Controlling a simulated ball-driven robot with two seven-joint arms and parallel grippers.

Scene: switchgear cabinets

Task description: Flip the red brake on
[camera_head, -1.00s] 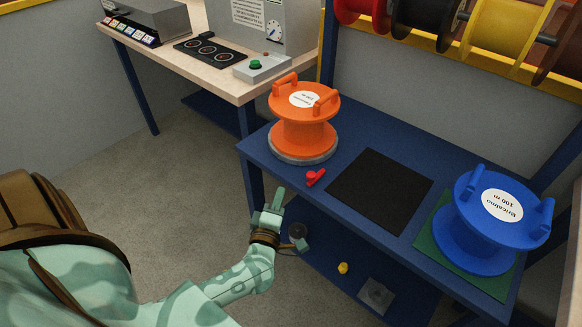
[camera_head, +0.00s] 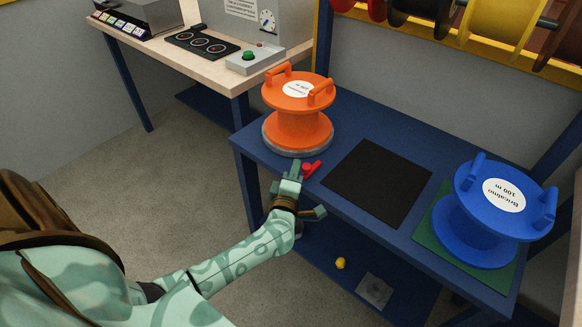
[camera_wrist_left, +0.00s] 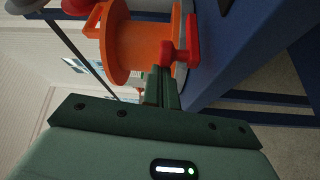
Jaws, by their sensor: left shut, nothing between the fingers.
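The red brake (camera_head: 312,168) is a small red lever at the front edge of the blue bench, just in front of the orange spool (camera_head: 298,118) on its grey round base. My left gripper (camera_head: 292,170) is shut and empty, with its fingertips just left of the red brake. In the left wrist view the red brake (camera_wrist_left: 182,52) stands right beyond the shut fingers (camera_wrist_left: 162,75), in front of the orange spool (camera_wrist_left: 135,42). Whether the fingertips touch the brake I cannot tell. My right gripper is not in view.
A black mat (camera_head: 377,181) lies at the bench middle, and a blue spool (camera_head: 490,212) stands on a green mat at right. A lower shelf holds a yellow knob (camera_head: 340,263). A wooden table (camera_head: 228,76) with a green button box stands behind left.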

